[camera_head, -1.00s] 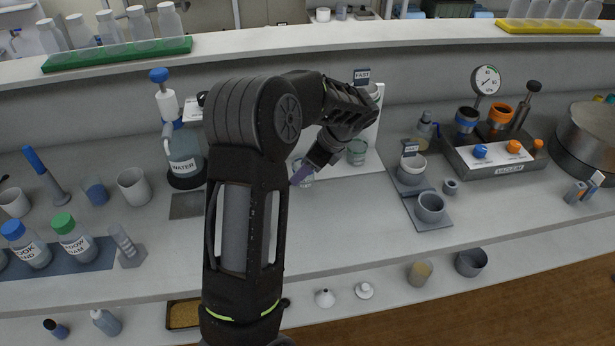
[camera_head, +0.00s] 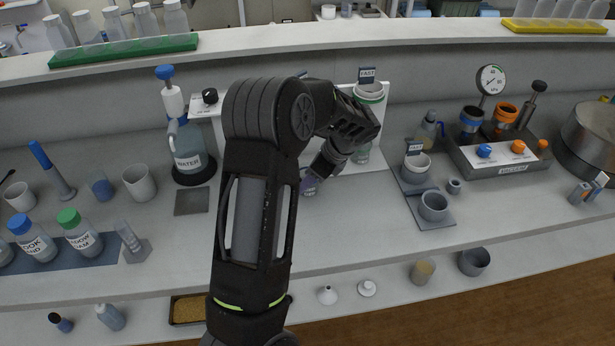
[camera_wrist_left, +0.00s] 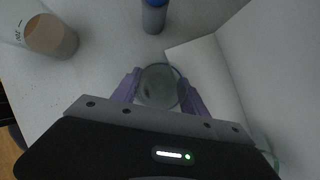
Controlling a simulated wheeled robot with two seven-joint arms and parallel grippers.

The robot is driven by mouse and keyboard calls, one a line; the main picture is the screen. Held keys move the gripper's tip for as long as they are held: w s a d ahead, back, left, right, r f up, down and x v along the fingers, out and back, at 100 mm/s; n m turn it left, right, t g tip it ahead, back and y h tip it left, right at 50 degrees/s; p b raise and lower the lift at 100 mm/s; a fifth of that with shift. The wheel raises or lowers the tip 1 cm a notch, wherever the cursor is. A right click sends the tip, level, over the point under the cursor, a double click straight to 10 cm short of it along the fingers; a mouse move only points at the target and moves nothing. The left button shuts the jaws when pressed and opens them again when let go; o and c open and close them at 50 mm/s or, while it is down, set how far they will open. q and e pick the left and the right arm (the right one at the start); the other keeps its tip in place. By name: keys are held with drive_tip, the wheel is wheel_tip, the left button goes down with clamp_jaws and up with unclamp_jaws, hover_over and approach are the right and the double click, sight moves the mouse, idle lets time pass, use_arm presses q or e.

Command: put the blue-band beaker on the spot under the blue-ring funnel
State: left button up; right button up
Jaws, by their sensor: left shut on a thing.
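My left gripper (camera_head: 309,182) reaches down in front of the white funnel stand, its purple fingers shut on a clear glass beaker (camera_wrist_left: 160,88). My arm hides the middle of the stand; no blue-ring funnel is visible. My right gripper is not in view.
A water bottle (camera_head: 187,148) stands left of my arm. A vacuum unit (camera_head: 500,155) and grey cups (camera_head: 433,206) stand to the right. The wrist view shows a blue-topped container (camera_wrist_left: 154,18) and a brown-filled container (camera_wrist_left: 52,38).

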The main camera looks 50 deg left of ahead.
use_arm(q)
drive_tip(key=o, duration=1.4)
drive_tip(key=b+v, duration=0.1)
drive_tip(key=v, duration=1.1)
drive_tip(key=shift+r+b, duration=0.15)
drive_tip(key=shift+b, duration=0.15)
drive_tip(key=shift+o, duration=0.4)
